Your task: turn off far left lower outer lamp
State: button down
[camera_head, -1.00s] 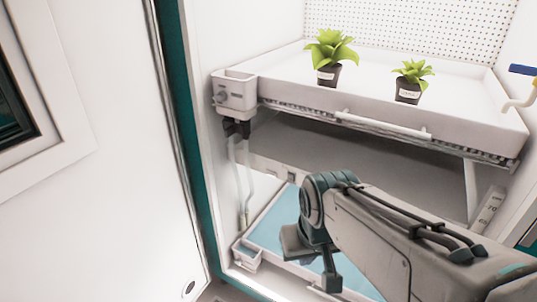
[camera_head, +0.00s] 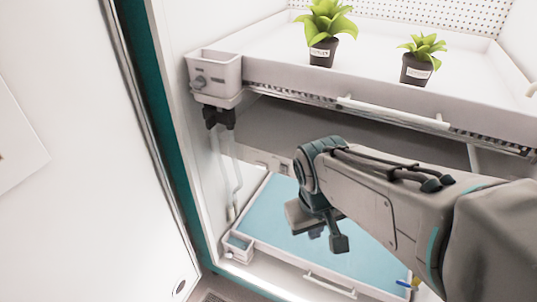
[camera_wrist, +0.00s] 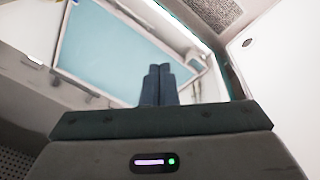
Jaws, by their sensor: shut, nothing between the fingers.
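No lamp or lamp switch can be made out for certain. Under the upper white tray (camera_head: 270,78) is a grey panel (camera_head: 300,125), with a pale strip (camera_head: 258,157) carrying small fittings below its front left. My arm reaches into the gap above the lower blue tray (camera_head: 270,215), hiding part of the strip and tray. My gripper (camera_wrist: 159,70) is shut and empty, its two dark fingers together. In the wrist view the fingers appear over the blue tray (camera_wrist: 110,50), touching nothing that I can see.
Two potted plants (camera_head: 322,50) (camera_head: 416,68) stand on the upper tray. A white box (camera_head: 214,75) with a knob and pipes is at its left corner. A small box (camera_head: 238,246) sits at the lower left. A white door or panel (camera_head: 80,200) fills the left.

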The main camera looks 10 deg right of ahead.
aim_at(282, 167)
jog(key=w+d+f+n+h+b, duration=0.55)
jog(key=f+n+h, duration=0.35)
jog(key=n+h, duration=0.35)
jog(key=w+a+f+n+t+y+b, duration=0.2)
jog(key=w+a+f+n+t+b, duration=0.1)
jog(key=w+a+n+t, duration=0.8)
jog(key=a+f+n+t, duration=0.1)
jog(key=a+n+t, duration=0.2)
jog(key=a+n, duration=0.1)
jog(key=shift+w, duration=0.2)
jog(key=x, duration=1.4)
jog(key=shift+a+p, duration=0.15)
jog(key=shift+p, duration=0.15)
